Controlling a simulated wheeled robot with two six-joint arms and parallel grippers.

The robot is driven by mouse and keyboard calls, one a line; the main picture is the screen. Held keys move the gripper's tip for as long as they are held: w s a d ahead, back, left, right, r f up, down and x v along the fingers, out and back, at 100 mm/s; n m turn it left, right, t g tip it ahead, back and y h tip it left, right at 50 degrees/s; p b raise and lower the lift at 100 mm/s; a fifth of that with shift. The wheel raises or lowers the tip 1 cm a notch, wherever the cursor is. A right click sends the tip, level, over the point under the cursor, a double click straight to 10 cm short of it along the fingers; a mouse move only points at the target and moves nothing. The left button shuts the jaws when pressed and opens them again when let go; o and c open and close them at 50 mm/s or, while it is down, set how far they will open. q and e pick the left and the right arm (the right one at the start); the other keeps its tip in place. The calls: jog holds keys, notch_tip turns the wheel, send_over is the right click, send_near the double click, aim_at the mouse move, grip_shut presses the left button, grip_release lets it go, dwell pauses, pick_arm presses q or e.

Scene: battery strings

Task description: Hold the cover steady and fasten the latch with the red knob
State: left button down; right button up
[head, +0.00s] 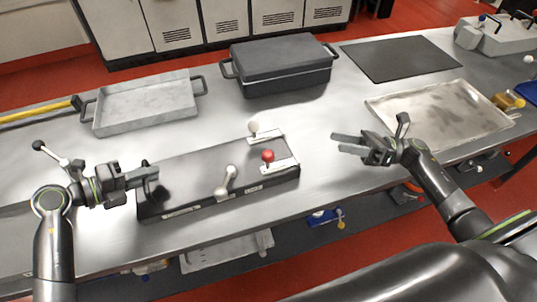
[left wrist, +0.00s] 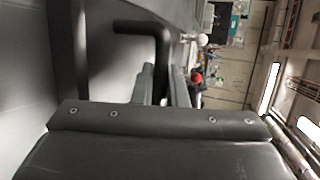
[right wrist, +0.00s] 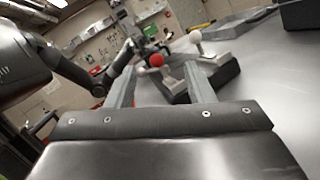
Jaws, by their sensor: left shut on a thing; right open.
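The dark cover (head: 190,168) lies as a long low box at the front of the metal table. The red knob (head: 268,156) stands on a pale latch plate at its right end; a white knob (head: 253,127) stands just behind. My left gripper (head: 156,172) is at the cover's left end, shut on a black bar handle (left wrist: 145,27); the exact contact is partly hidden. My right gripper (head: 337,143) is open and empty, to the right of the red knob and apart from it. In the right wrist view the red knob (right wrist: 156,60) appears between the fingers, farther off.
A grey tray (head: 145,125) and a dark lidded case (head: 280,85) stand behind. A shallow metal tray (head: 440,135) lies to the right, near my right arm. Bare table separates the right gripper from the cover.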

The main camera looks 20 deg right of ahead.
aim_at(269, 157)
jog(key=a+n+g, duration=0.1)
jog(key=a, duration=0.1)
jog(key=a+n+g+h, duration=0.1)
jog(key=a+n, duration=0.1)
jog(key=a, duration=0.1)
jog(key=w+a+f+n+g, duration=0.1)
jog(key=a+g, duration=0.1)
jog(key=shift+a+n, duration=0.25)
jog(key=shift+n, duration=0.15)
jog(key=a, duration=0.3)
jog(key=w+a, duration=0.1)
jog(key=a, duration=0.7)
jog(key=shift+w+a, duration=0.1)
jog(key=shift+w, duration=0.25)
grip_shut()
